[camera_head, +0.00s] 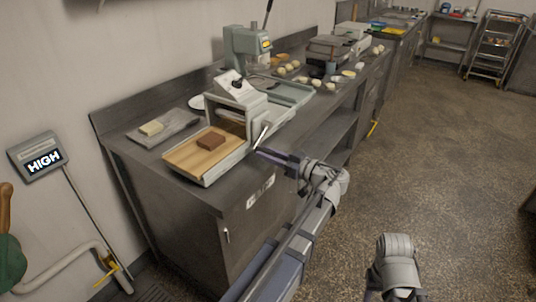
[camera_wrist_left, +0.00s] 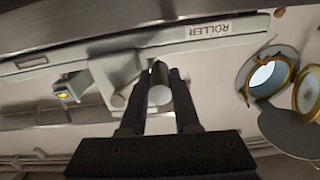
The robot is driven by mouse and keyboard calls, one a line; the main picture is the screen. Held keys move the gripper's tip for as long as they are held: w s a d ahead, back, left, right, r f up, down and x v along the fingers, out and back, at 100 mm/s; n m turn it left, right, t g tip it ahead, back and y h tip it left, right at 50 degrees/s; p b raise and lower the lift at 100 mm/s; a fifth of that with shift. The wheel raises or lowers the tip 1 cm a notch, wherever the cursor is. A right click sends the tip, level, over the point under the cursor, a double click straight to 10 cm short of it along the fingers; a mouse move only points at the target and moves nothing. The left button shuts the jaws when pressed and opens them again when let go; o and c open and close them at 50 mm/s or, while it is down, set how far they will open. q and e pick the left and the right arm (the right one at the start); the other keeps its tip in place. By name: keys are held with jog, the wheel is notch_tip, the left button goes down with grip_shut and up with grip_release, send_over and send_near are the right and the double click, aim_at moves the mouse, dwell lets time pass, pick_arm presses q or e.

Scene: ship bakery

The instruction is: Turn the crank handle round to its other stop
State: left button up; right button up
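The dough roller machine (camera_head: 240,104) stands on the steel counter with a wooden board (camera_head: 190,157) at its near end. Its crank handle (camera_head: 262,136) is a pale bar on the side facing me, slanting down to the left. My left gripper (camera_head: 262,152) is at the bar's lower end. In the left wrist view, the round grey end of the crank handle (camera_wrist_left: 159,95) sits between the two dark fingers of my left gripper (camera_wrist_left: 160,82), which appear to close on it from both sides. My right gripper is not in view.
A brown block (camera_head: 211,141) lies on the board. A grey tray (camera_head: 165,128) with a pale block is behind it. A grey-green press (camera_head: 247,46) and several dough pieces (camera_head: 316,83) stand farther along. The floor at right is clear.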

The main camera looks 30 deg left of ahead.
pick_arm(q)
grip_shut()
dwell(0.9)
